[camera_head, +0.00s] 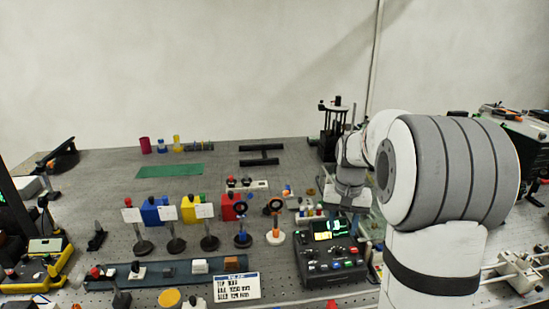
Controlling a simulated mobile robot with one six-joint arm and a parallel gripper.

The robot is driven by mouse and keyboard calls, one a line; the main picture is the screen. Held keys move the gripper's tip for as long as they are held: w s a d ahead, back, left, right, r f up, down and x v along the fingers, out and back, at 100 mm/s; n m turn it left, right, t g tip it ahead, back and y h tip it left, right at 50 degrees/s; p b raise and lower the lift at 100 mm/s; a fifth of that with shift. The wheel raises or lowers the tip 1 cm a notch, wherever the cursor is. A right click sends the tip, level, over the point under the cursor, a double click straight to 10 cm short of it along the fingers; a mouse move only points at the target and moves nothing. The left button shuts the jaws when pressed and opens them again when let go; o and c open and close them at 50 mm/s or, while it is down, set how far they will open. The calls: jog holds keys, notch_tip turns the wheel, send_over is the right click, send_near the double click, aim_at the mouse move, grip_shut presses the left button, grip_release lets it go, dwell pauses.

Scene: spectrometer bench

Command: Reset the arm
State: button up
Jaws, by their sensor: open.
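My arm rises large on the right of the head view, white with dark grey bands. It bends over toward the bench and ends in my gripper (345,203), which is small and grey and points down behind the black control box (333,250). My gripper is open, and I see nothing held in it. Its fingertips are hard to make out against the clutter. The arm hides part of the right side of the bench.
The grey perforated bench (215,158) has free room at its back, around a green mat (170,171). Card stands (170,225) and coloured blocks fill the middle. A black post device (333,130) stands close behind my gripper. A yellow device (35,265) sits at left.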

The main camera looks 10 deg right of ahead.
jog(key=s+a+r+n+t, duration=0.1)
jog(key=s+a, duration=0.4)
jog(key=s, duration=0.6)
jog(key=s+a+r+n+t, duration=0.1)
jog(key=s+a+n, duration=0.2)
jog(key=s+a, duration=0.3)
jog(key=s, duration=0.5)
jog(key=shift+a+t, duration=0.15)
jog(key=shift+t, duration=0.25)
jog(key=shift+s, duration=0.1)
jog(key=shift+c, duration=0.2)
grip_shut()
